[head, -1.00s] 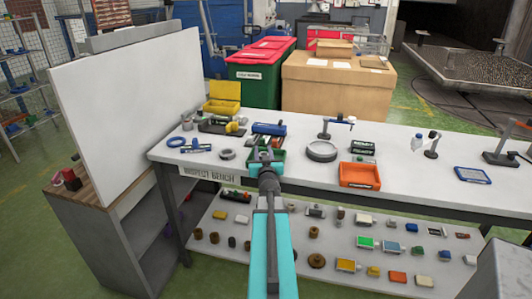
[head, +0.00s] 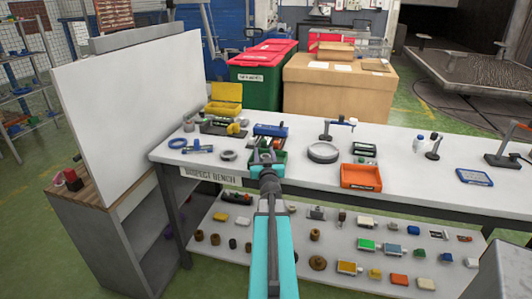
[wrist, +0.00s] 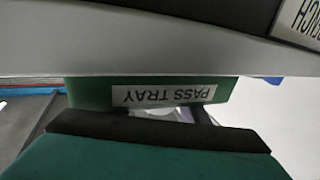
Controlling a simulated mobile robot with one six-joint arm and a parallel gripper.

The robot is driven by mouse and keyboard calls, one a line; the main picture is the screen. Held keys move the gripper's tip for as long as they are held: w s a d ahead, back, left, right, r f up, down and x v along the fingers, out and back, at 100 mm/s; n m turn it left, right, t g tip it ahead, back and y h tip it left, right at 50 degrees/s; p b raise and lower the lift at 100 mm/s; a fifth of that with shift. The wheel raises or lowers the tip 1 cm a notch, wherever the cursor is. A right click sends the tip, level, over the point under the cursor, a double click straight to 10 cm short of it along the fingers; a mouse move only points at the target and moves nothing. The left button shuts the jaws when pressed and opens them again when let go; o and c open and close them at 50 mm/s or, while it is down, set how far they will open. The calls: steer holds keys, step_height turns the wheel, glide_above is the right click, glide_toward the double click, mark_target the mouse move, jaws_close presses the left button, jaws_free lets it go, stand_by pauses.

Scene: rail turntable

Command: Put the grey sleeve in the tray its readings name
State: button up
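The green pass tray (head: 281,157) stands at the front of the bench, and its label shows upside down in the wrist view (wrist: 90,92). My gripper (head: 266,157) is right at this tray and covers much of it in the head view. The fingers are too small and overlapped to tell whether they are open or shut, or hold anything. A small grey ring (head: 228,155) lies left of the tray and a larger grey ring (head: 322,153) lies right of it; I cannot tell whether either is the grey sleeve. An orange tray (head: 361,177) stands farther right.
Blue calipers (head: 198,147) and a blue ring (head: 177,143) lie at the left. A gauge stand (head: 327,132) is at the back. A tall white board (head: 135,110) borders the left end.

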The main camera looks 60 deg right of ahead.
steer(key=shift+s+d+f, duration=0.1)
steer(key=shift+s+f, duration=0.1)
steer(key=shift+f, duration=0.4)
steer(key=shift+s+r+p, duration=0.1)
steer(key=shift+r+p, duration=0.25)
steer(key=shift+r, duration=0.05)
steer(key=shift+r+v, duration=0.15)
steer(key=shift+v, duration=1.3)
steer(key=shift+r+v, duration=0.1)
steer(key=shift+v, duration=1.35)
steer(key=shift+r+p, duration=0.2)
steer(key=shift+p, duration=0.35)
steer(key=shift+a+p, duration=0.2)
steer(key=shift+p, duration=0.1)
steer(key=p+v, duration=0.1)
steer(key=p, duration=0.4)
steer(key=shift+s+a+p, duration=0.25)
steer(key=shift+a+p, duration=0.05)
steer(key=shift+p, duration=0.1)
steer(key=p+v, duration=0.3)
steer(key=p, duration=0.3)
steer(key=shift+s+f, duration=0.1)
steer(key=shift+f, duration=0.05)
